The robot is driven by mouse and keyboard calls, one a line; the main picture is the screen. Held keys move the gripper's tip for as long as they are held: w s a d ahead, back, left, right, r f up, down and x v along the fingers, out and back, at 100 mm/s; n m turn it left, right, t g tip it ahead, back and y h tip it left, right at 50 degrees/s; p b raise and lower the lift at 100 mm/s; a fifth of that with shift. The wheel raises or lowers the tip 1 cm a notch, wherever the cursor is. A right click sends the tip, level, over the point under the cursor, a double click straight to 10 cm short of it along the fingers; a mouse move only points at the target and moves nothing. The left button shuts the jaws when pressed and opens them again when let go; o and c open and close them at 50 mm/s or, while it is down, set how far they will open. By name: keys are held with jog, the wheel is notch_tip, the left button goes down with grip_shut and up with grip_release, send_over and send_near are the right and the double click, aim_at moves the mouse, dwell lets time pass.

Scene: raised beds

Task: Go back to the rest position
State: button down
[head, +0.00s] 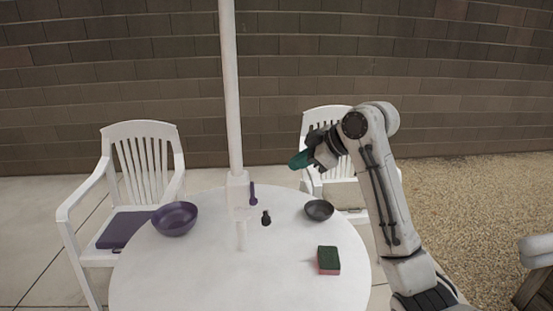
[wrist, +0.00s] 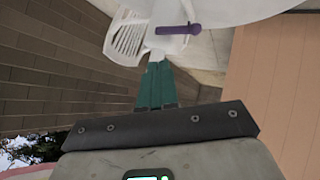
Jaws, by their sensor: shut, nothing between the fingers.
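My gripper (head: 297,161) is raised above the far right part of the table and points left, with its green fingers together and nothing between them. In the wrist view the green fingers (wrist: 157,70) also lie side by side. My arm comes up from the lower right and bends down at the elbow. The gripper is apart from the table and everything on it.
The round white table (head: 190,285) holds a purple bowl (head: 175,218), a dark bowl (head: 319,210), a green and red sponge (head: 328,260), a purple object (head: 252,194) and a black object (head: 266,218). A white pole (head: 231,90) rises through it. White chairs (head: 140,145) stand behind.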

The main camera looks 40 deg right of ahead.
jog(key=shift+a, duration=0.1)
jog(key=s+a+f+m+g+p, duration=0.1)
jog(key=s+a+f+m, duration=0.1)
jog(key=s+a+f, duration=0.45)
jog(key=s+a+f+m+g, duration=0.2)
jog(key=a+f, duration=0.2)
jog(key=f, duration=0.6)
jog(key=s+a+f+m+g+p, duration=0.1)
jog(key=s+a+f+m, duration=0.1)
jog(key=s+a+f, duration=0.45)
jog(key=s+f+m+g+h, duration=0.1)
jog(key=s+f+g, duration=0.1)
jog(key=s+f, duration=0.4)
jog(key=s+f+m+g+h, duration=0.2)
jog(key=s+f, duration=0.3)
jog(key=s, duration=1.1)
jog(key=shift+a+f+g, duration=0.15)
jog(key=shift+f+g, duration=0.25)
